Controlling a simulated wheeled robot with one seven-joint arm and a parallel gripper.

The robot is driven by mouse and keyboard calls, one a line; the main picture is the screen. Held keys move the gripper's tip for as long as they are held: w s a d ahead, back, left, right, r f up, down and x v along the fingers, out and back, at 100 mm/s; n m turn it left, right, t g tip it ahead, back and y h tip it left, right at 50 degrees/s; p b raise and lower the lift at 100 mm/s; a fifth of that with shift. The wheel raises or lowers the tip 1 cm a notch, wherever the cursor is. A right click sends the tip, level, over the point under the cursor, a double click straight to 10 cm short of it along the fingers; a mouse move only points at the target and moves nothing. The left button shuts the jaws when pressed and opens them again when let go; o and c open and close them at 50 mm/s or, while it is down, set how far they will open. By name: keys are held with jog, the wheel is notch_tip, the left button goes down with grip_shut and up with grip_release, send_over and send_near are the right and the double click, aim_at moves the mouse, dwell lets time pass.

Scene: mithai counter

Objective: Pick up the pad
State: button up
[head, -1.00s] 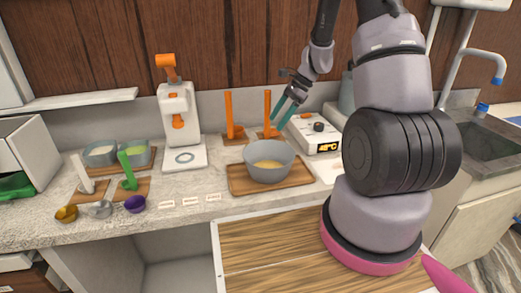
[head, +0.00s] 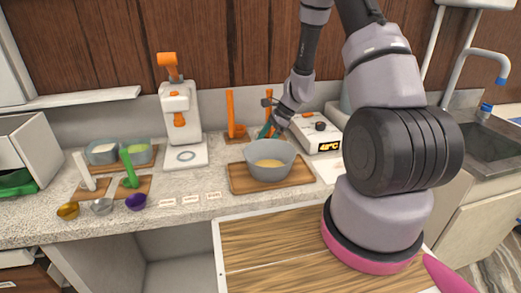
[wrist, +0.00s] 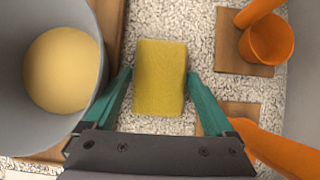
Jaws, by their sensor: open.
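The pad is a yellow rectangular block (wrist: 160,78) lying flat on the speckled counter in the wrist view. My gripper (wrist: 159,76) is open, its two teal fingers on either side of the pad's near part, with small gaps showing. In the head view my gripper (head: 266,131) is low behind the grey bowl. The pad cannot be made out there, hidden behind the bowl and my gripper.
The grey bowl (head: 270,172) with yellow contents stands on a wooden board (head: 238,184), close to my left finger in the wrist view. Orange upright tools (wrist: 268,40) on wooden blocks stand to the right. A white scale (head: 318,134) is beside them.

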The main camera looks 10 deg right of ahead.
jog(key=c, duration=1.1)
jog(key=shift+c, duration=0.2)
jog(key=shift+d+r, duration=0.1)
jog(key=shift+d+r, duration=0.2)
jog(key=d+r, duration=0.7)
jog(key=d, duration=0.6)
jog(key=shift+d+r, duration=0.2)
jog(key=shift+d, duration=0.05)
jog(key=o, duration=0.8)
jog(key=c, duration=0.5)
jog(key=shift+s, duration=0.1)
